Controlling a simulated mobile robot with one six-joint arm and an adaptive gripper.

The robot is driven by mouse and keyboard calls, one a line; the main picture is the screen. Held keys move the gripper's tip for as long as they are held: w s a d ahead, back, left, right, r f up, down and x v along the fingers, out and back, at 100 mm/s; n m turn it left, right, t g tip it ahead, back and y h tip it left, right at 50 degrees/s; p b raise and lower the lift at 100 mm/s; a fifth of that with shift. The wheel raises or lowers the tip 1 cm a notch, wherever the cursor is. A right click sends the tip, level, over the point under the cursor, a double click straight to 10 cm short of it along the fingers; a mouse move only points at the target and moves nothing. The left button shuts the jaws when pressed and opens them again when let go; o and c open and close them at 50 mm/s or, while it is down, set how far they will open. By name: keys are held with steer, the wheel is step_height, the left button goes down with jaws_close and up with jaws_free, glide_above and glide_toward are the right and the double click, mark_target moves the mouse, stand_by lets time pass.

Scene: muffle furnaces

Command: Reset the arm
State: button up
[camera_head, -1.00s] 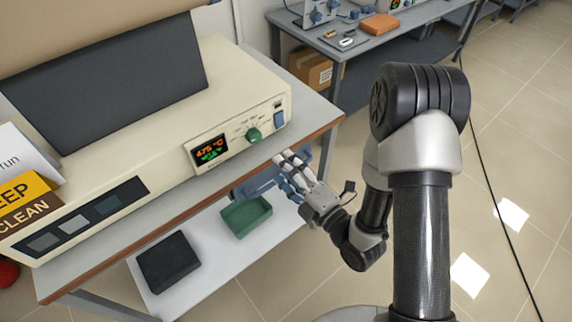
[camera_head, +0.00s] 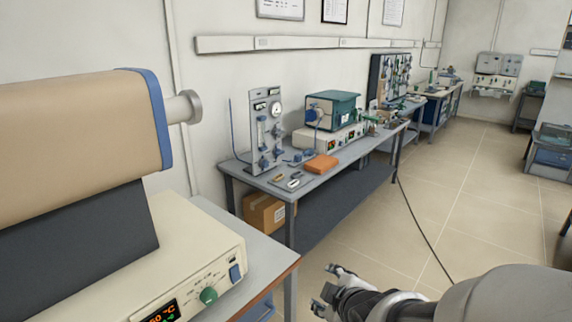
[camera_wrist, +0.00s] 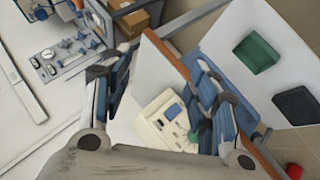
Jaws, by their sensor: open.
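My gripper (camera_head: 328,287) shows low in the head view, beside the corner of the near bench, with nothing in it. In the wrist view my gripper (camera_wrist: 160,85) has its two fingers spread wide, and only the bench and room show between them. The cream furnace base (camera_head: 190,250) stands on the near bench, left of my gripper. Its panel has a lit display and a green knob (camera_head: 208,296). The furnace base also shows beyond the fingers in the wrist view (camera_wrist: 160,122), partly hidden by one finger.
The near bench (camera_head: 262,262) has its corner close to my gripper. A far bench (camera_head: 340,161) along the wall carries instruments and an orange block (camera_head: 321,164). A cardboard box (camera_head: 262,213) is under it. A cable (camera_head: 425,230) lies on the open floor at right.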

steer(key=s+d+r+m+g, duration=0.1)
steer(key=s+r+m, duration=0.1)
steer(key=s+m, duration=0.2)
steer(key=s+d+r+m+g+h, duration=0.1)
steer(key=s+m, duration=0.3)
steer(key=s, duration=0.7)
steer(key=s+d+r+m+g, duration=0.2)
steer(key=s+m, duration=0.3)
steer(key=s, duration=0.3)
steer(key=shift+d+r+g+h, duration=0.3)
steer(key=shift+r+g, duration=0.3)
steer(key=shift+r, duration=0.2)
steer(key=shift+w, duration=0.1)
